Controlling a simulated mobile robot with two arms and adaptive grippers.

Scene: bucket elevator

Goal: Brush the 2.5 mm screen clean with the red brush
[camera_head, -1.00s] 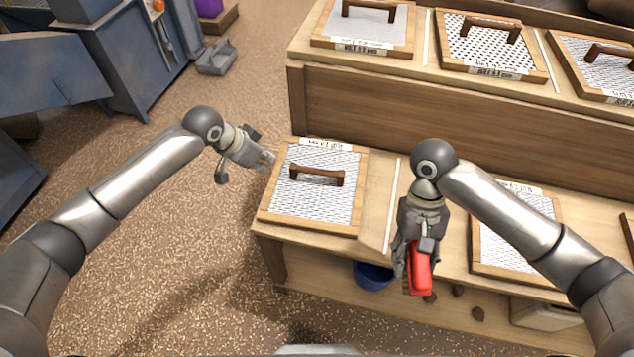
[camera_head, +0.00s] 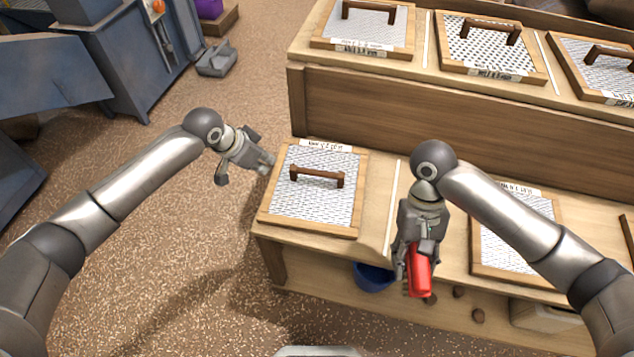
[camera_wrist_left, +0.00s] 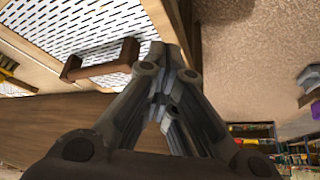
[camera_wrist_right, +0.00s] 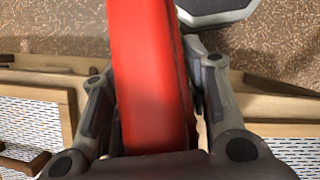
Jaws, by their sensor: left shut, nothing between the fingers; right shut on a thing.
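My right gripper (camera_head: 418,262) is shut on the red brush (camera_head: 420,276), held at the front edge of the lower bench; the brush fills the middle of the right wrist view (camera_wrist_right: 150,75). My left gripper (camera_head: 268,165) is shut and empty at the left edge of a framed screen (camera_head: 325,205) with a brown handle. Its fingers show closed in the left wrist view (camera_wrist_left: 165,75). A second lower screen (camera_head: 500,240) lies partly behind my right arm. The screen labels are too small to read surely, so I cannot tell which is 2.5 mm.
Several framed screens with handles lie on the upper shelf (camera_head: 400,100). A blue bucket (camera_head: 373,276) stands under the bench's front edge, beside several dark lumps and a pale box (camera_head: 545,315). Blue machinery (camera_head: 125,65) stands at the back left. The floor at left is open.

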